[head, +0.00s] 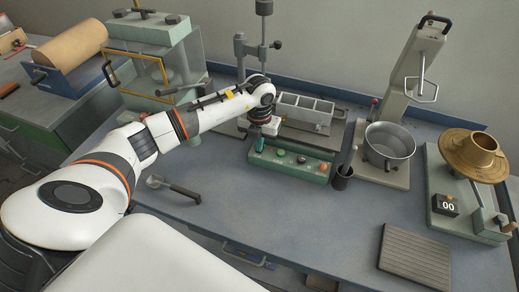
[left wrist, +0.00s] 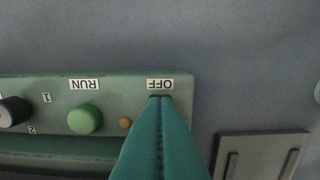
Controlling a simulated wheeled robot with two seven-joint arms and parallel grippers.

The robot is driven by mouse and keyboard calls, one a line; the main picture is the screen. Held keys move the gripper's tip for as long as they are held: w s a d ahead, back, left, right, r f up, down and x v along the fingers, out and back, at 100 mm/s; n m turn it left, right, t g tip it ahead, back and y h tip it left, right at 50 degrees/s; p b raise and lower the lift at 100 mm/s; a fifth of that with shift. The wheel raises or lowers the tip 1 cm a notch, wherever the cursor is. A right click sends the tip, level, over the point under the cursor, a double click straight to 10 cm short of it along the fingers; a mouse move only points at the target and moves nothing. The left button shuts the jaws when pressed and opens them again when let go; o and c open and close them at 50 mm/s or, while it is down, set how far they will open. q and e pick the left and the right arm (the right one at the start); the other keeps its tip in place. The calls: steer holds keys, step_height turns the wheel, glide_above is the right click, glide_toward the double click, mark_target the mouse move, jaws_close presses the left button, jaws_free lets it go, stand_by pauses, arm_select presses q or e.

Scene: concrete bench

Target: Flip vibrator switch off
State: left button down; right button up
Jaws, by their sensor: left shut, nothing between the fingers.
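The vibrator's green control panel (head: 290,166) stands at the front of the machine in the middle of the bench. In the left wrist view its face (left wrist: 60,110) shows an upside-down OFF label (left wrist: 160,84), a RUN label (left wrist: 83,84) over a green button (left wrist: 84,119), a small orange light (left wrist: 125,123) and a black knob (left wrist: 14,111). My left gripper (head: 259,145) is over the panel's left end. Its teal fingers (left wrist: 160,100) are shut and empty, tips right at the OFF label. The switch itself is hidden behind them, so its position and any contact cannot be told.
A three-part mould (head: 304,107) sits behind the panel. A scoop (head: 175,187) lies front left, a ribbed plate (head: 415,257) front right. The bench middle front is clear.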

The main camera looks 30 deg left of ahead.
arm_select(q)
steer(key=shift+f, duration=0.1)
steer(key=shift+r+p, duration=2.5)
steer(key=shift+r, duration=1)
steer(key=shift+f, duration=0.1)
